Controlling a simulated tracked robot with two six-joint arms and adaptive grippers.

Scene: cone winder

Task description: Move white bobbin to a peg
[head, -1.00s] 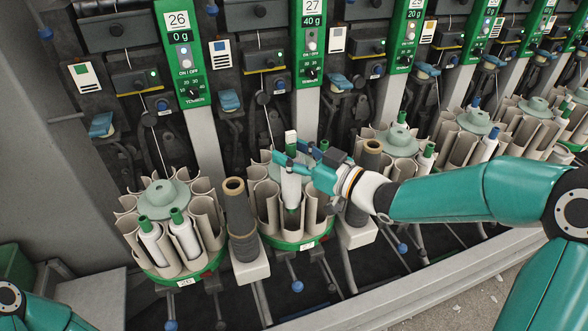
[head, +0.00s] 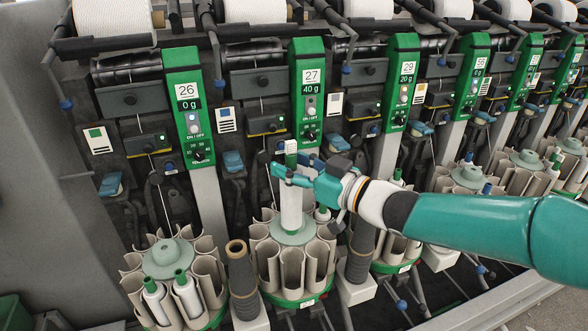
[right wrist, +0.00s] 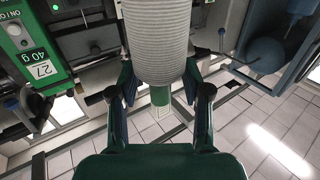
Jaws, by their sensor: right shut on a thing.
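My right gripper (head: 285,174) is shut on the white bobbin (head: 291,208) near its top. The bobbin is upright with a green top, and its lower end shows in front of the pale green hub of the round magazine (head: 293,303) under unit 27. I cannot tell if it touches the hub. In the right wrist view the bobbin (right wrist: 158,42) is a ribbed whitish cylinder with a green end, between the fingers (right wrist: 160,98). Dark posts with tan ring tops stand left (head: 242,283) and right (head: 359,255) of this magazine. My left gripper is out of view.
The magazine under unit 26 (head: 170,258) holds two white bobbins with green tops. More magazines and green unit panels (head: 307,92) run to the right. Tension parts and levers stand close behind the gripper. White yarn packages (head: 112,16) sit along the top.

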